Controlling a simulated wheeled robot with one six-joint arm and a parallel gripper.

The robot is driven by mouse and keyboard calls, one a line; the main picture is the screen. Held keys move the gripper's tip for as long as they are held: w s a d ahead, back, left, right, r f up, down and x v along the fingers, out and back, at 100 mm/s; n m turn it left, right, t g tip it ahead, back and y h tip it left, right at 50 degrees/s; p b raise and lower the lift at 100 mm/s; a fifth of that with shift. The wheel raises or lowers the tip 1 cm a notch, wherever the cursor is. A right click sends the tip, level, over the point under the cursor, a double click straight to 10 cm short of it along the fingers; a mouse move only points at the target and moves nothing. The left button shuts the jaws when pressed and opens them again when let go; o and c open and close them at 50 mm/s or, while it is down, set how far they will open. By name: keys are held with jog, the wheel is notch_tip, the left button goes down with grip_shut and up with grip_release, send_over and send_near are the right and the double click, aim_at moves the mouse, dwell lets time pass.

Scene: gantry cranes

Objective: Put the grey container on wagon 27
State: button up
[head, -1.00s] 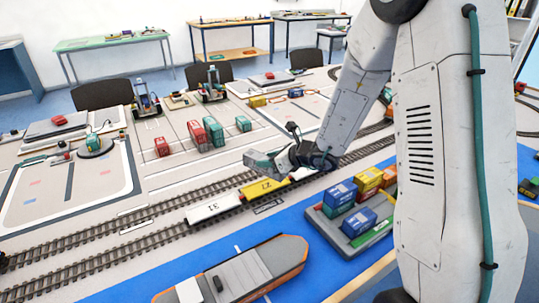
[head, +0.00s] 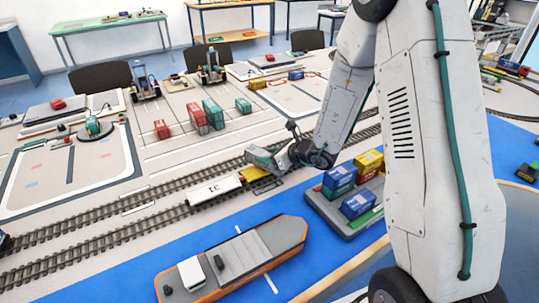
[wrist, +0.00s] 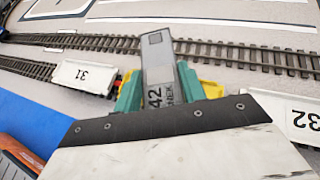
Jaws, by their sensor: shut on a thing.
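In the wrist view my gripper (wrist: 160,86) has its two teal fingers shut on the grey container (wrist: 158,62), which carries the number 42. Yellow parts of a wagon (wrist: 212,90) show on both sides under the fingers. In the head view my gripper (head: 268,158) is just above the yellow wagon (head: 256,173) on the near track. Its number is hidden now; an earlier frame shows 27. I cannot tell whether the container touches the wagon.
White wagon 31 (wrist: 84,77) and white wagon 32 (wrist: 290,116) stand at either side of the yellow one. A second track (wrist: 240,53) runs alongside. A ship (head: 235,262) and a tray of containers (head: 318,206) are in front.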

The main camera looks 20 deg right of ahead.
jog(key=shift+f, duration=0.35)
jog(key=o, duration=1.2)
jog(key=shift+o, duration=0.2)
jog(key=v, duration=0.7)
jog(key=shift+s+d+r, duration=0.15)
jog(key=shift+s+d, duration=0.05)
jog(key=shift+s, duration=0.1)
